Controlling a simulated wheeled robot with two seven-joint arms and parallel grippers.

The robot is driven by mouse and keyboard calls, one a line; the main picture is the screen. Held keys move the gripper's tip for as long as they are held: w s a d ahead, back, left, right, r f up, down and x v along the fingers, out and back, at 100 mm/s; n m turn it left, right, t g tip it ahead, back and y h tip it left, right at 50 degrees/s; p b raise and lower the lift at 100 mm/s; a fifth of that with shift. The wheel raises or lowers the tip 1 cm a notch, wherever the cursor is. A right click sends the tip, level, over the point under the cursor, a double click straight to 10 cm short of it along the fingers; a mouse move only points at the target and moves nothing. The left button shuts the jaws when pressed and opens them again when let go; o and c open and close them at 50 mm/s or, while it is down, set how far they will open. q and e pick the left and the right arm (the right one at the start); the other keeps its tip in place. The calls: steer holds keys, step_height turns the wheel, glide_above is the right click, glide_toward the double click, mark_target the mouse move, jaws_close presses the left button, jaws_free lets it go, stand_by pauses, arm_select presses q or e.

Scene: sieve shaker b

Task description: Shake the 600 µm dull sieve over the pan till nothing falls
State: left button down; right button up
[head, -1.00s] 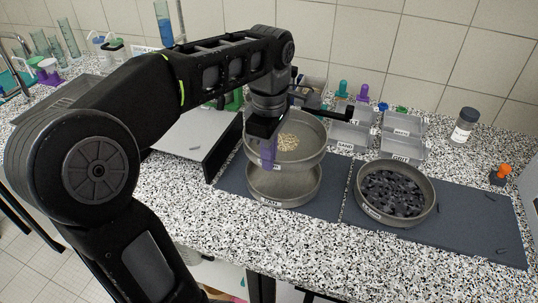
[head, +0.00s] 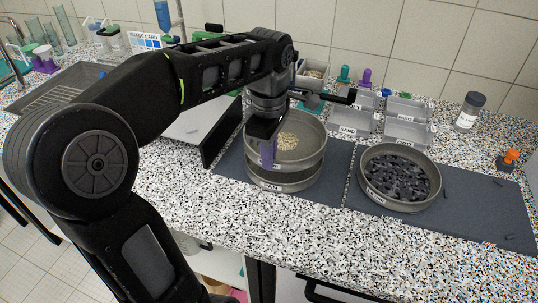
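A round grey metal sieve (head: 305,163) with beige grains (head: 287,142) inside stands over the pan (head: 290,184) on the left dark mat. The sieve sits low, with its wall overlapping the pan's rim in the head view; I cannot tell whether they touch. My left gripper (head: 268,152), with purple fingertips, is shut on the left side of the sieve's rim. The arm hides part of the far rim. The mesh size on the label is too small to read. My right gripper is not in view.
A second round grey vessel (head: 384,201) holding dark pieces stands on the right dark mat (head: 470,215). A dark-lidded jar (head: 469,110) and an orange-topped item (head: 509,159) are at the right. The speckled counter in front is clear.

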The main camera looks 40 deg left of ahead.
arm_select(q)
steer(key=shift+w+d, duration=0.1)
steer(key=shift+w+d, duration=0.3)
steer(key=shift+d, duration=0.05)
steer(key=shift+s+a, duration=0.8)
steer(key=shift+a, duration=0.1)
steer(key=shift+w+d+p, duration=0.3)
steer(key=shift+w+d, duration=0.55)
steer(key=shift+d, duration=0.05)
